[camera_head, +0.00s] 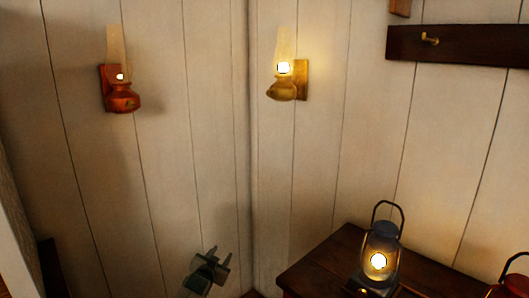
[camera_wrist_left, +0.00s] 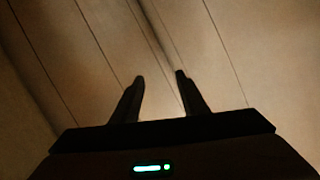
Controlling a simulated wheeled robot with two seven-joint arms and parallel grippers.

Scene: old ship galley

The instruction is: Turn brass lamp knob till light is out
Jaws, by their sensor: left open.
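The brass lamp (camera_head: 283,88) hangs on the right-hand wall near the corner, with a bright light in its glass chimney. Its knob is too small to make out. My left gripper (camera_head: 219,254) is low in the head view, below and left of the brass lamp and well apart from it. In the left wrist view its two fingers (camera_wrist_left: 160,78) stand apart with nothing between them, facing bare wall boards. My right gripper does not show.
A copper-red wall lamp (camera_head: 122,96) with a small light hangs on the left wall. A lit dark lantern (camera_head: 381,243) stands on a wooden table (camera_head: 325,258) at lower right; a red lantern (camera_head: 515,286) is cut off beside it. A dark rail with a brass hook (camera_head: 430,40) is at upper right.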

